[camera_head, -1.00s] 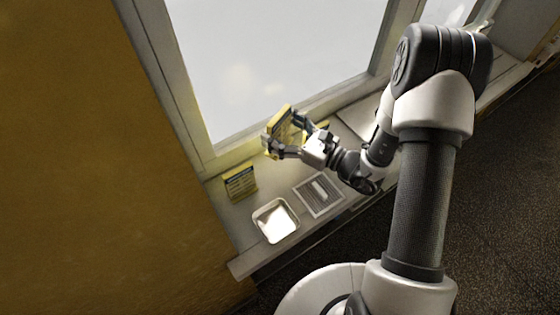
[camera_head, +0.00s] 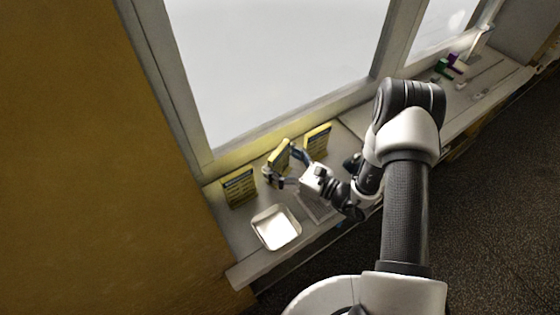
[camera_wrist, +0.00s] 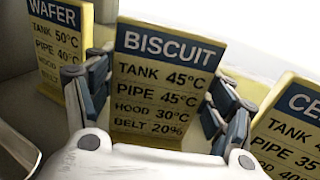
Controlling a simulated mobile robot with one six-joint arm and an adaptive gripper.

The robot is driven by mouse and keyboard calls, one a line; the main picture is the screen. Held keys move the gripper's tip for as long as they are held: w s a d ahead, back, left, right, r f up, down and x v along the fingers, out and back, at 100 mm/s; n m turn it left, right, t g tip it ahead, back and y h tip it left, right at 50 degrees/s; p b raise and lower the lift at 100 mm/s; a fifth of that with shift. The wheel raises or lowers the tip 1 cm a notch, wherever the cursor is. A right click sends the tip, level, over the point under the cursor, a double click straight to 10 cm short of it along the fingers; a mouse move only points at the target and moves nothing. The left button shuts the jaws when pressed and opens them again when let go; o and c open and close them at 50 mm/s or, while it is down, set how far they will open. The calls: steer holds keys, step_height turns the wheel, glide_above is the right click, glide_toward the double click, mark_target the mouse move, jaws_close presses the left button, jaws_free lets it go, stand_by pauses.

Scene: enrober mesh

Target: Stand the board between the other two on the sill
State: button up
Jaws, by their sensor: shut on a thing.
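My gripper (camera_head: 283,165) is shut on the yellow-edged BISCUIT board (camera_head: 277,155), with a finger at each side edge. In the wrist view the board (camera_wrist: 160,80) faces me, roughly upright, and its bottom edge is hidden by the gripper. The WAFER board (camera_head: 239,188) stands on the sill (camera_head: 225,215) to the left; it also shows in the wrist view (camera_wrist: 58,40). A third board (camera_head: 317,139), its heading cut off after "CE" in the wrist view (camera_wrist: 290,125), stands to the right. The held board is between them, apart from both. I cannot tell whether it touches the sill.
A pale metal tray (camera_head: 276,228) lies on the sill in front of the boards. A mesh panel (camera_head: 314,208) lies beside it, partly hidden by my arm. The window frame (camera_head: 270,135) runs behind the boards. Small coloured items (camera_head: 447,65) stand far right.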

steer(key=o, duration=1.2)
